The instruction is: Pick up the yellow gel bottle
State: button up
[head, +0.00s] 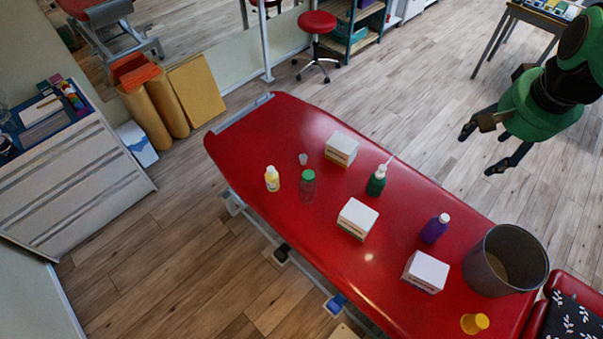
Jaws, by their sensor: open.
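The yellow gel bottle (272,179) stands upright near the left edge of the red treatment table (262,125), with a pale cap and a light label. My gripper (482,150) is at the upper right, beyond the table's right edge and over the floor. It is open and empty, its dark fingers apart, far from the yellow bottle.
Beside the yellow bottle are a clear green-capped bottle (308,186) and a small cup (303,159). White boxes (341,149), a green pump bottle (377,181), a purple bottle (435,228), a grey bin (482,276) and a yellow cup (474,323) stand further along.

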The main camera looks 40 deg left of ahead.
jog(key=w+a+f+n+g+b, duration=0.15)
jog(key=a+f, duration=0.25)
jog(key=a, duration=0.5)
jog(key=w+a+f, duration=0.2)
jog(key=a+f, duration=0.3)
jog(key=a, duration=0.4)
jog(key=n+g+h+b, duration=0.1)
jog(key=n+g+b, duration=0.1)
send_over(271, 175)
jog(key=w+a, duration=0.1)
jog(key=shift+t, duration=0.25)
notch_tip(271, 175, down, 36)
jog(key=shift+w+f, duration=0.1)
jog(key=shift+a, duration=0.1)
jog(key=shift+f, duration=0.1)
jog(key=shift+f+b, duration=0.65)
jog(key=shift+f, duration=3.6)
